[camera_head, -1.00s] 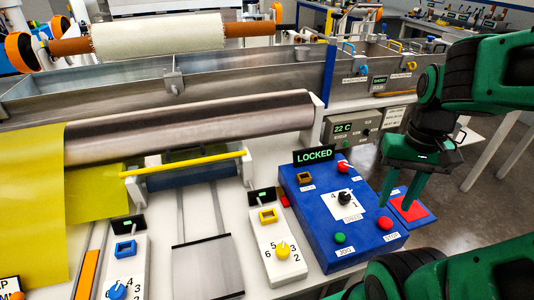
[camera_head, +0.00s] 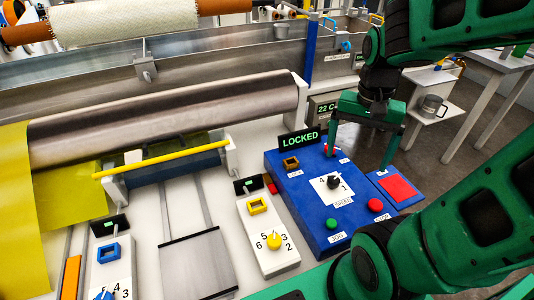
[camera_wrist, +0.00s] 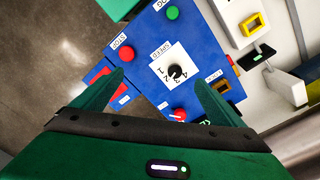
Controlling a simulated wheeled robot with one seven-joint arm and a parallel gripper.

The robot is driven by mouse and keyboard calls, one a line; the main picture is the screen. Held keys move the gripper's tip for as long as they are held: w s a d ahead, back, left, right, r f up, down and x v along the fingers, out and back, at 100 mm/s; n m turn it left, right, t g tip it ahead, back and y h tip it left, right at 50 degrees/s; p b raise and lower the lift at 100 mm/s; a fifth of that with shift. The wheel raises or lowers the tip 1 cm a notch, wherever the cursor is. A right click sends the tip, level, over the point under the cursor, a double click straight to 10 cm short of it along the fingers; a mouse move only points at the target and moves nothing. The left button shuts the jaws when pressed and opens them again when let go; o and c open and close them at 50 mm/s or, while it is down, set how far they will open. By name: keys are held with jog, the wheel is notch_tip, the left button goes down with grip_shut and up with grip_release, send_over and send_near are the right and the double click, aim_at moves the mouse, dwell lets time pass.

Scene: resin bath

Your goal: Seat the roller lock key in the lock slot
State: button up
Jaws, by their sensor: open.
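My gripper (camera_head: 360,148) is open and empty, above the back right part of the blue control box (camera_head: 312,232). In the wrist view, its fingers (camera_wrist: 160,80) are spread over the box. A brown-orange square socket (camera_head: 291,163), apparently the lock slot, is at the box's back left; it also shows in the wrist view (camera_wrist: 222,87). Its inside looks dark. A red knob-like piece (camera_wrist: 178,114) with a white mark lies near one fingertip; contact is unclear. I cannot tell which piece is the roller lock key. The sign (camera_head: 299,140) reads LOCKED.
The box carries a black speed dial (camera_head: 334,182), a green button (camera_head: 332,224) and a red stop button (camera_head: 376,205). A red pad (camera_head: 398,187) lies at its right. The steel roller (camera_head: 170,119) and yellow bar (camera_head: 160,160) stand to the left.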

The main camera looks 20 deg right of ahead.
jog(key=w+a+f+m, duration=0.4)
jog(key=w+a, duration=0.2)
jog(key=w, duration=0.4)
jog(key=m, duration=0.4)
send_over(267, 183)
notch_tip(267, 183, down, 6)
jog(key=shift+f, duration=0.1)
notch_tip(267, 183, down, 11)
jog(key=shift+r, duration=0.1)
jog(key=shift+s, duration=0.1)
jog(key=c, duration=1.2)
